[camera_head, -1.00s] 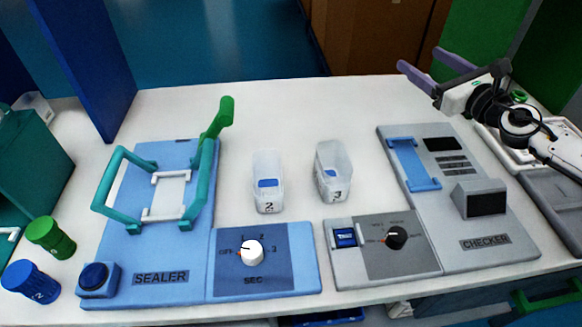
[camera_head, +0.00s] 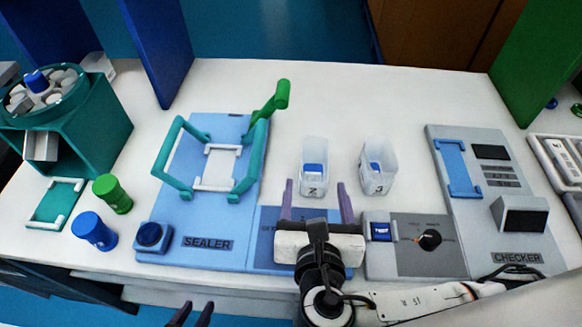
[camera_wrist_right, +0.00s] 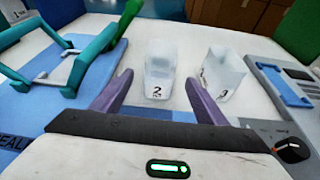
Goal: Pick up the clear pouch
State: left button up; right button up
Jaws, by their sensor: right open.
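I cannot make out a clear pouch for certain. Two small clear containers stand upright on the white table: container 2 (camera_head: 314,150) and container 3 (camera_head: 379,155), each showing something blue. In the right wrist view, container 2 (camera_wrist_right: 159,60) is ahead between the fingers, and container 3 (camera_wrist_right: 216,72) is right of it. My right gripper (camera_head: 316,188) is open with nothing between its purple fingers, near container 2 and above the sealer's front right part. My left gripper (camera_head: 192,314) shows only its dark fingertips at the bottom edge, apart.
The blue sealer (camera_head: 208,215) with its raised teal frame and green handle is left of the containers. The grey checker (camera_head: 482,229) is on the right. A blue cylinder (camera_head: 94,231), a green cylinder (camera_head: 113,194) and a teal box (camera_head: 95,128) are at the left.

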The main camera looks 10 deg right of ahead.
aim_at(314, 168)
jog(key=shift+s+d+f+g, duration=0.1)
jog(key=shift+d+f+g, duration=0.05)
jog(key=shift+f+g, duration=0.2)
jog(key=x, duration=0.3)
jog(key=shift+w+d+f, duration=0.15)
jog(key=shift+w+f, duration=0.05)
jog(key=shift+w, duration=0.05)
jog(key=shift+w+a+r+b+x, duration=0.1)
jog(key=shift+x, duration=0.95)
jog(key=shift+w+a+r+b+x, duration=0.1)
jog(key=shift+r+x, duration=0.05)
jog(key=shift+x, duration=0.9)
jog(key=shift+a+r+b+x, duration=0.1)
jog(key=shift+x, duration=0.95)
jog(key=shift+c, duration=0.2)
jog(key=c, duration=1.1)
